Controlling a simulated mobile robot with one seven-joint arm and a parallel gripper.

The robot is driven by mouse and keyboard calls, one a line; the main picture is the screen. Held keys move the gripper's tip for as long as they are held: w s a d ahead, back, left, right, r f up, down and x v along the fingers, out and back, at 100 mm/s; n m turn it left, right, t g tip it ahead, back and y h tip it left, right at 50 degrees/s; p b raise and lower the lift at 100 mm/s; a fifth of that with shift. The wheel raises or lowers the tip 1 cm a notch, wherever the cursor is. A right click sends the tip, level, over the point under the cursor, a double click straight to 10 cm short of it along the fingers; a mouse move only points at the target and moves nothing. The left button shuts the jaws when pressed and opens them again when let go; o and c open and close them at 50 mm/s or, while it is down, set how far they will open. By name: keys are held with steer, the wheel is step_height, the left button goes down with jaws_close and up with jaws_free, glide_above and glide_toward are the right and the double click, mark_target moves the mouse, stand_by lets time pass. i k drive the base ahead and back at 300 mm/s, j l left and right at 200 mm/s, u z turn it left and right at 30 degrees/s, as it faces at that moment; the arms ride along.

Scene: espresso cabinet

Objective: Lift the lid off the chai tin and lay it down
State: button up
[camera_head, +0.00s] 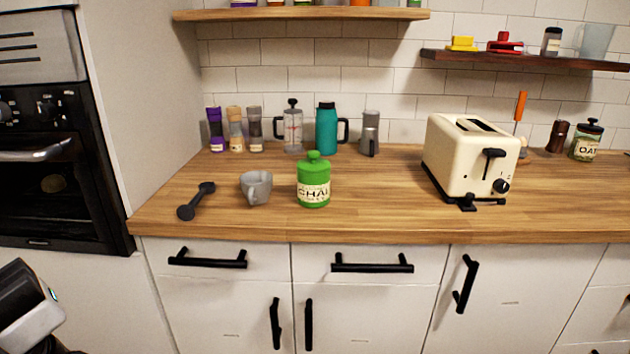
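The green chai tin (313,192) stands upright on the wooden counter, left of the picture's middle, with its label facing me. Its green lid (314,164), with a round knob on top, sits on the tin. Part of my arm shows at the lower left edge, well away from the tin. I cannot make out gripper fingers in this view.
A grey cup (256,187) stands just left of the tin, and a dark scoop (196,201) lies further left. A cream toaster (470,160) stands to the right. A teal flask (326,130) and several containers line the wall. The counter (375,205) between tin and toaster is clear.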

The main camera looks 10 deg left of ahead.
mark_target(313, 164)
steer(key=i+j+u, duration=0.1)
steer(key=i, duration=0.9)
